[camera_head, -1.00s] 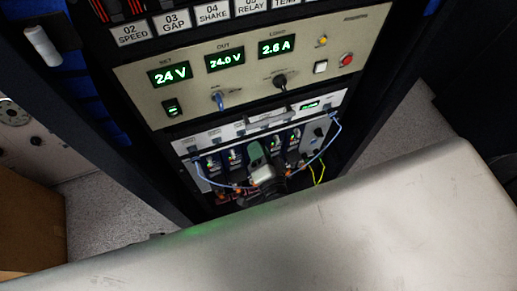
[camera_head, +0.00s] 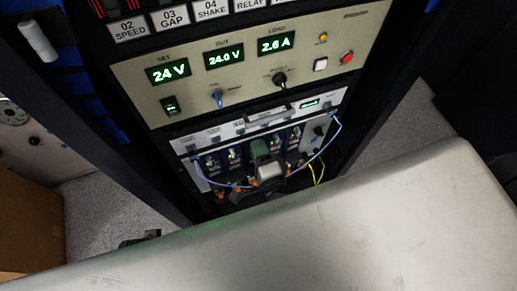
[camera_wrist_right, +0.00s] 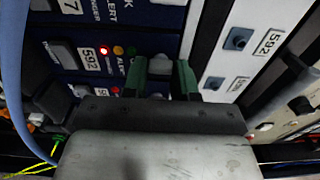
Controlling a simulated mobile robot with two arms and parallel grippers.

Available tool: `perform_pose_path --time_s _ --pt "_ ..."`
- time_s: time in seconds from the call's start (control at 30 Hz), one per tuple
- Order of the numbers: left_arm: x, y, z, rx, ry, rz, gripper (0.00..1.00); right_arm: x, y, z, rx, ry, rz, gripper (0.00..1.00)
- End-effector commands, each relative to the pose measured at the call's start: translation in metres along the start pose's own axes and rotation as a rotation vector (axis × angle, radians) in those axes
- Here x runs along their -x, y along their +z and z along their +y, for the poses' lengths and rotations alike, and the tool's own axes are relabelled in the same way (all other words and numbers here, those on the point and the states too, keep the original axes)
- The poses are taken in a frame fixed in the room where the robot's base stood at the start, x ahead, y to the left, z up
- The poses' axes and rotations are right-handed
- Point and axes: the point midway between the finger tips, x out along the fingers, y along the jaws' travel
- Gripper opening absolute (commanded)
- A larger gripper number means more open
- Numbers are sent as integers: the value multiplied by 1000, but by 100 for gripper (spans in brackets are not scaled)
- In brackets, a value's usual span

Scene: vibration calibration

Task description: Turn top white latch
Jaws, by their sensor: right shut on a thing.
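My right gripper (camera_head: 262,153) reaches into the open bay low in the rack, its green fingers at the row of dark blue modules. In the right wrist view the two green fingers (camera_wrist_right: 161,80) are closed around a small pale piece (camera_wrist_right: 160,67), which appears to be the white latch. The fingers hide most of it, so its angle is unclear. The gripper's palm hides the area below it. My left gripper cannot be made out.
Blue cables (camera_head: 330,143) loop on both sides of the gripper, and yellow-green wires (camera_head: 318,172) hang at the right. Above is a beige power panel (camera_head: 300,70) with knobs and displays. A white strip (camera_wrist_right: 225,60) with square fittings stands right of the fingers.

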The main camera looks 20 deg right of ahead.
Motion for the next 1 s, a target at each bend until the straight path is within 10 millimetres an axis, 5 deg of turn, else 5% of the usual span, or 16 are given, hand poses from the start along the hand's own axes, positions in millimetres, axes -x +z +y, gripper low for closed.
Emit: perform_pose_path --time_s 0.33,0.37,0.5,0.83,1.0 --pt "-1 2 -1 0 -1 -3 43 1 0 1 -5 3 0 4" --pt "-1 2 -1 0 -1 -3 43 1 0 1 -5 4 0 31" --pt "-1 2 -1 0 -2 -4 43 0 0 1 -4 3 0 52" --pt "-1 2 -1 0 -2 -4 43 3 0 1 -3 2 0 53" --pt "-2 2 -1 -1 -2 -3 43 27 0 1 -3 5 -1 53"
